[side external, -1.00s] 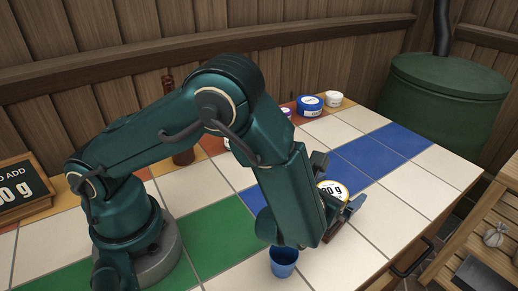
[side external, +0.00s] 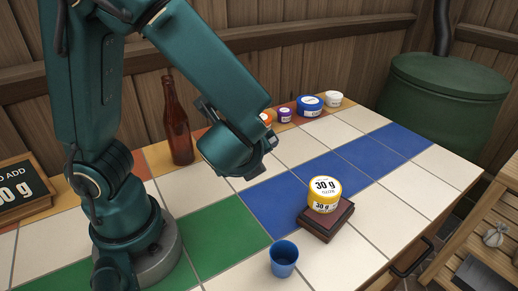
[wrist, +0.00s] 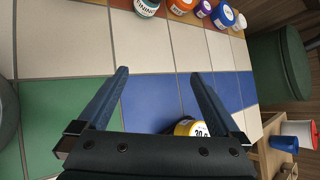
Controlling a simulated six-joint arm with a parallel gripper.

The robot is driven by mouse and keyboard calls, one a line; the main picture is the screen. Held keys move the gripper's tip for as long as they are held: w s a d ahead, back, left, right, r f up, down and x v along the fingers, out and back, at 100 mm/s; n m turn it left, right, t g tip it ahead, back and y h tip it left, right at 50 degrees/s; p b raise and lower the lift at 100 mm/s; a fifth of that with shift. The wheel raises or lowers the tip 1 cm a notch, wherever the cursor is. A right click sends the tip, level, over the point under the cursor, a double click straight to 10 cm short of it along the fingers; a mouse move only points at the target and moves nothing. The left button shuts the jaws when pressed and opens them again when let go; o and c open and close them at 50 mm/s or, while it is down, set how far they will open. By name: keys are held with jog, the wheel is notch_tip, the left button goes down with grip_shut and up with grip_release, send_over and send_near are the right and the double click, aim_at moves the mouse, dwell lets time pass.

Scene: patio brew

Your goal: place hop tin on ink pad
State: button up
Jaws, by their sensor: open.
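The pad lies on white and blue tiles near the table's front. My gripper (side external: 268,148) is in the air above and to the left of the tin, clear of it. In the wrist view my gripper (wrist: 158,73) has its two fingers wide apart with nothing between them.
A blue cup (side external: 284,261) stands left of the pad, near the front. A brown bottle (side external: 177,125) stands at the back left. Several small tins, one blue and white (side external: 310,106), line the back edge. The right-hand tiles are clear.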

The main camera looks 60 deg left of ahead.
jog(key=s+r+n+g+h, duration=0.2)
jog(key=s+n+g+h, duration=0.1)
jog(key=s+n, duration=0.55)
jog(key=d+r+n+h, duration=0.1)
jog(key=n, duration=0.2)
jog(key=d+r+n+t+h, duration=0.1)
jog(key=n+h, duration=0.1)
jog(key=n, duration=0.2)
jog(key=d+r+n+t+h, duration=0.1)
jog(key=d+n, duration=0.1)
jog(key=n, duration=0.1)
jog(key=shift+w+r+h, duration=0.3)
jog(key=shift+r, duration=0.1)
